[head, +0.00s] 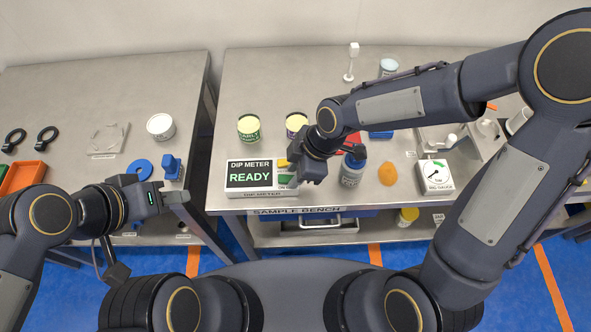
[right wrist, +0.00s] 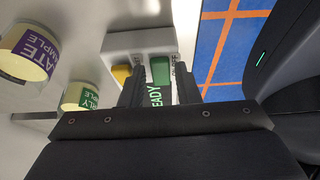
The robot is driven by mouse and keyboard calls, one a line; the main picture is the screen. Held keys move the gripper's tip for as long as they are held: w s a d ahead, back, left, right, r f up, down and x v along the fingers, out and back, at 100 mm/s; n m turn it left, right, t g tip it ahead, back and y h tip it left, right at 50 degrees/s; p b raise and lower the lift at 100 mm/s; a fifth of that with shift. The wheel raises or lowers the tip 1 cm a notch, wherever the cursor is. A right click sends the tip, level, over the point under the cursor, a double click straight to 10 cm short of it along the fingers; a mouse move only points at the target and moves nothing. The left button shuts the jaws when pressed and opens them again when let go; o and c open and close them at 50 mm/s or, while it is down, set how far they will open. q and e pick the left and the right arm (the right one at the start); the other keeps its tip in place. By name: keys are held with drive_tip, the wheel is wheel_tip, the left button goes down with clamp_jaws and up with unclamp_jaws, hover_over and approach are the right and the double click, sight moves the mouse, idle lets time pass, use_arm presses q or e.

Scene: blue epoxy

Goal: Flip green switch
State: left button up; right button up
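The display (head: 249,174) reads READY. My left gripper (head: 178,197) is at the left table's front edge, away from the meter; its finger gap is not clear.
Two yellow-topped sample jars (head: 249,128) (head: 296,124) stand behind the meter. A blue-grey jar (head: 352,170), an orange lump (head: 387,174) and a gauge (head: 436,176) stand to its right. A blue stand (head: 172,168) is near my left gripper. A gap separates the two tables.

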drive_tip(key=shift+f, duration=0.25)
drive_tip(key=shift+c, duration=0.3)
